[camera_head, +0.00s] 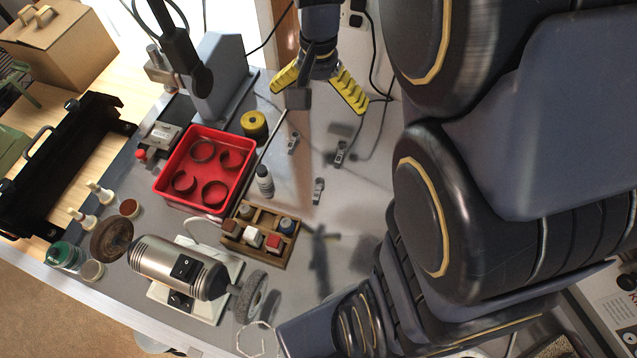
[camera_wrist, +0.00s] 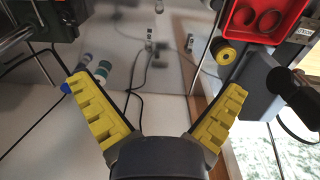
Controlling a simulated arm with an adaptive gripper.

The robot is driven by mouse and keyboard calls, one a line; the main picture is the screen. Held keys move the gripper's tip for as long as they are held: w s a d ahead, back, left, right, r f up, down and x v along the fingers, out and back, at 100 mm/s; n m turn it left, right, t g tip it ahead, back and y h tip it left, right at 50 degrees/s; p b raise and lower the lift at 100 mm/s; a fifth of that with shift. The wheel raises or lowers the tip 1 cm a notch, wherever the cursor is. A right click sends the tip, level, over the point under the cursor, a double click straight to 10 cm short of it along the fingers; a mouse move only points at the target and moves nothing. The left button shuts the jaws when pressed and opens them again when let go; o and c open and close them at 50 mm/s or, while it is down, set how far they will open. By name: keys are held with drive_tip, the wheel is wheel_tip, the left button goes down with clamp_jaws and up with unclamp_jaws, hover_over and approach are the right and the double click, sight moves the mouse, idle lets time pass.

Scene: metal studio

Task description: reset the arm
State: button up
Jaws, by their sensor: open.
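My gripper (camera_head: 318,92) hangs over the back of the grey work table, with its yellow fingers spread wide. The wrist view also shows my gripper (camera_wrist: 160,112), open, with nothing between the fingers. Below and beyond it lie small metal clips on the table, one of them a clip (camera_head: 318,190) near the middle. My arm fills the right side of the head view and hides that part of the table.
A red tray (camera_head: 160,184) with several rings stands left of centre. Cables run along the table's back. Some table around the clips is clear.

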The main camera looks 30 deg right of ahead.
wheel_tip(320, 180, up, 6)
drive_tip(key=shift+r, duration=0.15)
drive_tip(key=s+a+f+n+g, duration=0.1)
drive_tip(key=s+a+n, duration=0.2)
drive_tip(key=s, duration=0.6)
drive_tip(key=s+a+f+n, duration=0.1)
drive_tip(key=s+a+n, duration=0.2)
drive_tip(key=s+n, duration=0.3)
drive_tip(key=s, duration=0.4)
drive_tip(key=shift+a+f+g, duration=0.35)
drive_tip(key=shift+a+g, duration=0.05)
drive_tip(key=shift+w, duration=0.1)
drive_tip(key=c, duration=0.7)
drive_tip(key=shift+w, duration=0.1)
